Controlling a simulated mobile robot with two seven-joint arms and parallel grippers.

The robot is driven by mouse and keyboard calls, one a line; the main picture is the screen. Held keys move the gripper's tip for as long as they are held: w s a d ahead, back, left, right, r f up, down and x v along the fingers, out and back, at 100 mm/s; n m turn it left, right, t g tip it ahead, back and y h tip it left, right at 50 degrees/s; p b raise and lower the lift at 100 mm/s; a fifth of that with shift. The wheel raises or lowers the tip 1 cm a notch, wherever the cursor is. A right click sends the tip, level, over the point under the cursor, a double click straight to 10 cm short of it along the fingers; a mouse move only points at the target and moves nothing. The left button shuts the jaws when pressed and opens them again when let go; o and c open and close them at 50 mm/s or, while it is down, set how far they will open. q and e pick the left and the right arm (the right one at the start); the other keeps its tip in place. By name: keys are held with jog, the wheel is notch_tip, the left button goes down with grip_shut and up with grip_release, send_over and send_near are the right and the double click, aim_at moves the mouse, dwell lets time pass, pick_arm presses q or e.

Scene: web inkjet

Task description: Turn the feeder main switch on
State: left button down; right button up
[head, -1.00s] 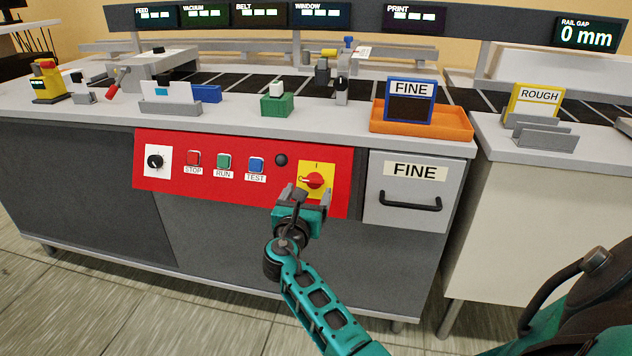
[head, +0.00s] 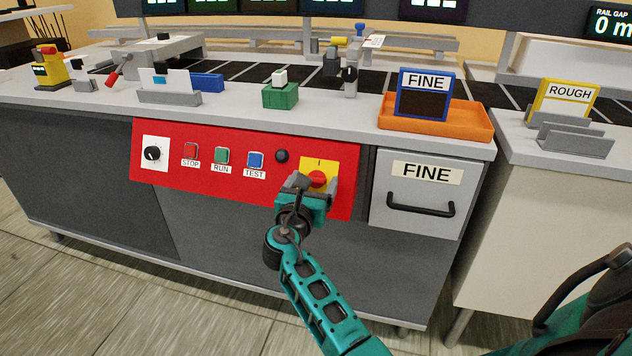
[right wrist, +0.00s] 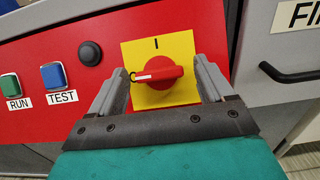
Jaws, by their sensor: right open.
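The feeder main switch is a red rotary knob (right wrist: 158,70) on a yellow plate (right wrist: 182,46), set in the red control panel (head: 210,186). It also shows in the head view (head: 318,179). A white mark on the knob points left toward the "O"; the "I" is at the top of the plate. My right gripper (right wrist: 165,84) is open, with one finger on each side of the knob. The knob is between the fingers, with gaps visible, so they do not grip it. In the head view my right gripper (head: 311,186) partly covers the plate. My left gripper is out of view.
Left of the switch are a dark round lamp (head: 281,156), the blue TEST (head: 255,160), green RUN (head: 222,155) and red STOP (head: 190,151) buttons, and a black dial (head: 153,153). The FINE drawer (head: 412,195) with its protruding handle (head: 420,210) is to the right.

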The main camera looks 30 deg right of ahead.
dwell(0.3)
jog(key=c, duration=1)
